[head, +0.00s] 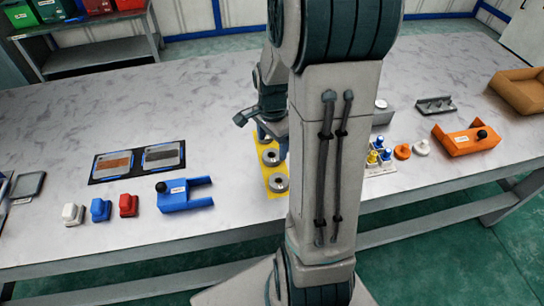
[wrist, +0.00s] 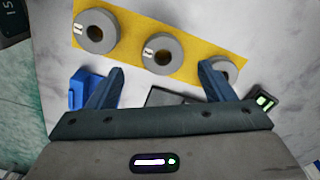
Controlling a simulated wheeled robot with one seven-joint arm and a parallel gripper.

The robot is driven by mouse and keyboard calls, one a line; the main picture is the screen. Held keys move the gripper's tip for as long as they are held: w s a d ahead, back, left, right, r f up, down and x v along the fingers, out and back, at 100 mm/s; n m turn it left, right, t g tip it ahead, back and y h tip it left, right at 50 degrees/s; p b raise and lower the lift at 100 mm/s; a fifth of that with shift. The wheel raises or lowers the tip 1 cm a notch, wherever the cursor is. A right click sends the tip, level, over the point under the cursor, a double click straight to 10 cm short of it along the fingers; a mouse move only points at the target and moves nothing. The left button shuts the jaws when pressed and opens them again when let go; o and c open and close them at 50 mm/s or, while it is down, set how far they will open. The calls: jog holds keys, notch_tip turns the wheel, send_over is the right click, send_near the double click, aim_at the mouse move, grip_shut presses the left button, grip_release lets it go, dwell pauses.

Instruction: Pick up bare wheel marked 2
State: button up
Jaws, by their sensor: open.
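Three grey bare wheels with dark centre holes lie in a row on a yellow mat (wrist: 125,32). In the wrist view they are the left wheel (wrist: 108,44), the middle wheel (wrist: 172,64) and the right wheel (wrist: 229,65). White labels show on the left and middle wheels, but I cannot read which is marked 2. My gripper (wrist: 161,69) is open and empty, with the middle wheel showing between its fingertips. The right finger partly hides the right wheel. In the head view two wheels show, the near wheel (head: 282,184) and another wheel (head: 271,153); my arm hides part of the mat.
A blue bracket (head: 186,194), two dark-framed plates (head: 163,156) and small white, blue and red blocks lie left of the mat. An orange bracket (head: 468,141), small posts (head: 378,157) and a brown tray (head: 520,94) are on the right. The back left table top is clear.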

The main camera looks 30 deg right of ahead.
aim_at(272, 151)
jog(key=f, duration=0.4)
jog(key=shift+w+d+f, duration=0.1)
jog(key=shift+w+f, duration=0.1)
jog(key=shift+f, duration=0.2)
jog(key=shift+c, duration=0.3)
jog(key=c, duration=1.2)
jog(key=shift+r, duration=0.1)
